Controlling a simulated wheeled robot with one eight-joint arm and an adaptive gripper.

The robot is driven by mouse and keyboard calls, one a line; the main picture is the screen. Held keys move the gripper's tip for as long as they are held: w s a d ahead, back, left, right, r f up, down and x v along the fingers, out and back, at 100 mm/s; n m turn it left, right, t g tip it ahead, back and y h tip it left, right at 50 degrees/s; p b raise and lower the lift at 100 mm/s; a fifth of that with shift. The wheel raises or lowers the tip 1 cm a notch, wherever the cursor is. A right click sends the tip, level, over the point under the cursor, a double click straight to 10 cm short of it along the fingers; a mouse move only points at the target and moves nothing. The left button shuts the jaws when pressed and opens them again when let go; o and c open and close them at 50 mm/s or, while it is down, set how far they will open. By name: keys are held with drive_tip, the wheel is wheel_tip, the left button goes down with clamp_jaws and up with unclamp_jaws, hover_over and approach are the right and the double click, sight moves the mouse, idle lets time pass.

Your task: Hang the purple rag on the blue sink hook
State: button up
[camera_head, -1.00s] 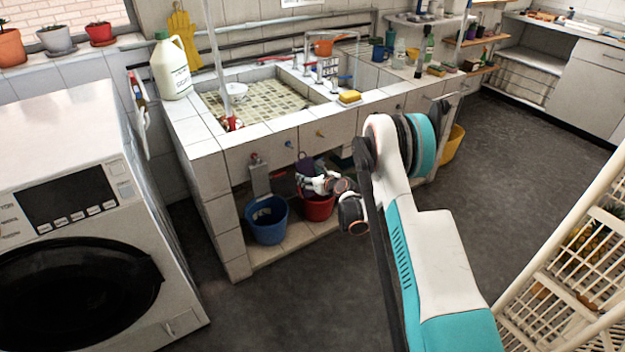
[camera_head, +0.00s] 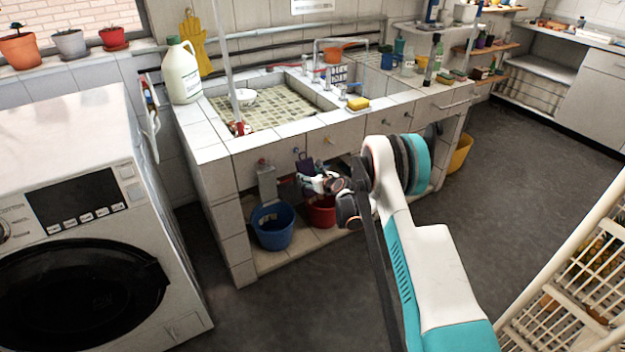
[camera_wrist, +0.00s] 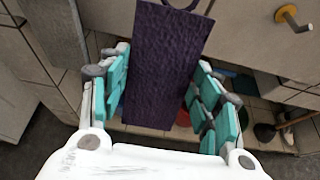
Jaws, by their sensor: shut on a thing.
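The purple rag (camera_wrist: 165,62) hangs between the fingers of my gripper (camera_wrist: 162,85), which is shut on it. Its loop at the top is partly cut off by the wrist view's upper edge. In the head view, the rag (camera_head: 305,164) and my gripper (camera_head: 318,183) are at the front of the sink. The blue hook (camera_head: 296,151) is on the tiled sink front, just above and left of the rag's top. The blue hook cannot be made out in the wrist view, so I cannot tell whether the loop touches it.
A grey rag (camera_head: 267,184) hangs below the red hook (camera_head: 263,163), left of the purple rag. A yellow hook (camera_wrist: 292,16) is to the right. A blue bucket (camera_head: 272,228) and a red bucket (camera_head: 321,212) stand under the sink. A washing machine (camera_head: 75,175) is at left.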

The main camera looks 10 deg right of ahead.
drive_tip(key=shift+w+a, duration=0.15)
drive_tip(key=shift+w, duration=0.3)
drive_tip(key=shift+w+a+f, duration=0.15)
drive_tip(key=shift+w+f, duration=0.35)
drive_tip(key=shift+f, duration=0.1)
drive_tip(key=o, duration=1.1)
drive_tip(key=shift+f, duration=0.15)
